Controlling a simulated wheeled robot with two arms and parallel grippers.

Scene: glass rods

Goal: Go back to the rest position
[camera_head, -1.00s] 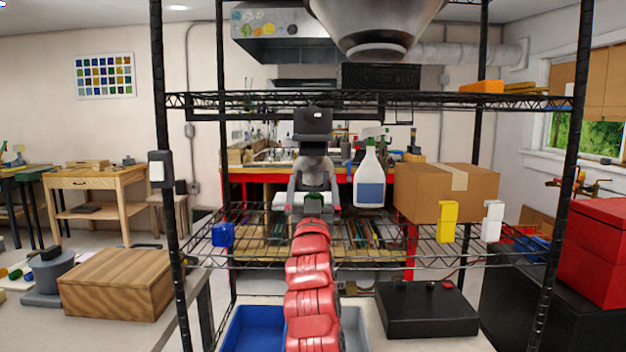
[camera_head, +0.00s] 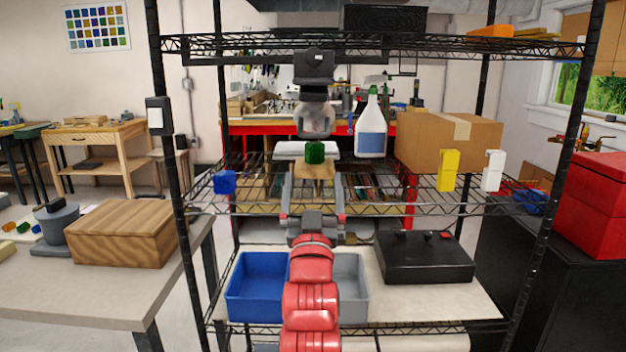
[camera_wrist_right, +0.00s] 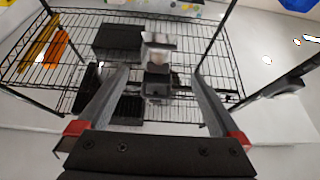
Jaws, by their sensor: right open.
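My right gripper (camera_head: 313,178) is at the end of the red arm, in front of the middle shelf of the black wire rack. Its fingers are spread open with nothing held between them. It also shows open and empty in the right wrist view (camera_wrist_right: 158,85). A green block (camera_head: 315,152) stands on the shelf just beyond the fingertips, apart from them as far as I can tell. My left gripper is not in view.
On the middle shelf (camera_head: 385,209) are a blue block (camera_head: 224,182), a spray bottle (camera_head: 371,130), a cardboard box (camera_head: 449,142), and yellow (camera_head: 448,170) and white (camera_head: 493,170) blocks. Below are a blue bin (camera_head: 238,290), a grey bin (camera_head: 353,290) and a black box (camera_head: 424,258).

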